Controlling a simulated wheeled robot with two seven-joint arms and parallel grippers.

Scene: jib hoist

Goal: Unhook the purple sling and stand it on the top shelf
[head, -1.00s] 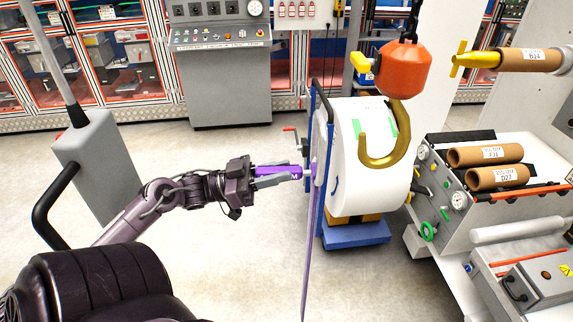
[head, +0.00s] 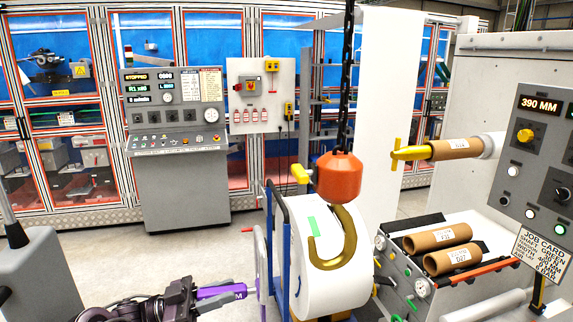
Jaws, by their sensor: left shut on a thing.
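The purple sling (head: 262,270) stands out as a narrow purple strip left of the white roll, its lower part cut off by the picture's bottom edge. My left gripper (head: 245,291), low in the picture, is shut on the sling; a purple piece marked M shows at its fingers. The brass hook (head: 345,240) hangs under an orange block (head: 339,178) on a black chain. No sling shows in the hook, which is right of my gripper and in front of the roll. A rack with shelves (head: 322,101) stands behind, partly hidden by the chain. My right gripper is out of view.
The white roll (head: 340,285) sits in a blue frame beside my left gripper. A grey control console (head: 180,170) stands behind. At right are a machine with brown cardboard tubes (head: 440,237) and a panel (head: 545,150).

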